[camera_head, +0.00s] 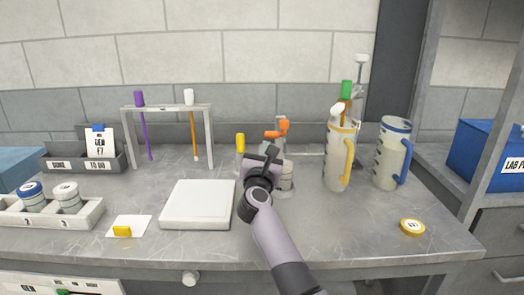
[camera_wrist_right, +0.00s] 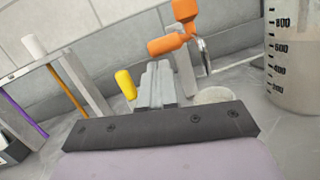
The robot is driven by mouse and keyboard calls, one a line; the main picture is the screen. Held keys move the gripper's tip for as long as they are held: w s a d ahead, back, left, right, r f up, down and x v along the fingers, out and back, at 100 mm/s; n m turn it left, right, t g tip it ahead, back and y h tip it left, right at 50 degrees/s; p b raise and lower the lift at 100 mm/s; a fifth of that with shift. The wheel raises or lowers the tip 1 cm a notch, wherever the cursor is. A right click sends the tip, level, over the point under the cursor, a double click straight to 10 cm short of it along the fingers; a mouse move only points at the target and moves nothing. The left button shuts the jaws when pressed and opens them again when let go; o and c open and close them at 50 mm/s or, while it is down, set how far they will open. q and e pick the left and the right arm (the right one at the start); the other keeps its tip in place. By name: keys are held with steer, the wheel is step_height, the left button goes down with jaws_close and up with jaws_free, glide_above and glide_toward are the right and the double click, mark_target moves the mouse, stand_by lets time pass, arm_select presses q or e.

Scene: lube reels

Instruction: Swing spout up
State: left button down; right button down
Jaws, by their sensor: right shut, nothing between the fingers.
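A tall measuring jug (camera_head: 338,160) with a yellow handle stands right of centre; a short white piece (camera_head: 338,108), possibly its spout, shows at its top. A second jug (camera_head: 391,155) with a blue rim and handle stands to its right. An orange-handled fitting (camera_head: 282,127) stands behind my right gripper; the right wrist view shows its orange parts (camera_wrist_right: 172,44) and a curved metal piece (camera_wrist_right: 204,57). My right gripper (camera_head: 270,153) is shut and empty, left of the jugs, and hides part of the fitting. Its closed fingers (camera_wrist_right: 157,82) show in the wrist view. My left gripper is out of view.
A rack (camera_head: 209,135) with purple and orange dipsticks stands at the back left. A white pad (camera_head: 198,205), a tray (camera_head: 75,218) with lidded jars and a yellow-edged disc (camera_head: 412,227) lie on the bench. The bench's front right is mostly clear.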

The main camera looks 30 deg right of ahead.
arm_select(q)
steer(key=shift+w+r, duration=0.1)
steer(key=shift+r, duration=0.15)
arm_select(e)
steer(key=shift+w+d+r, duration=0.1)
steer(key=shift+d+r, duration=0.05)
steer(key=shift+r, duration=0.05)
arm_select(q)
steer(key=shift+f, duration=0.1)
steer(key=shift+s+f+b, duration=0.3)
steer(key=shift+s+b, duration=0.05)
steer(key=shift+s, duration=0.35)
arm_select(e)
steer(key=shift+r, duration=0.5)
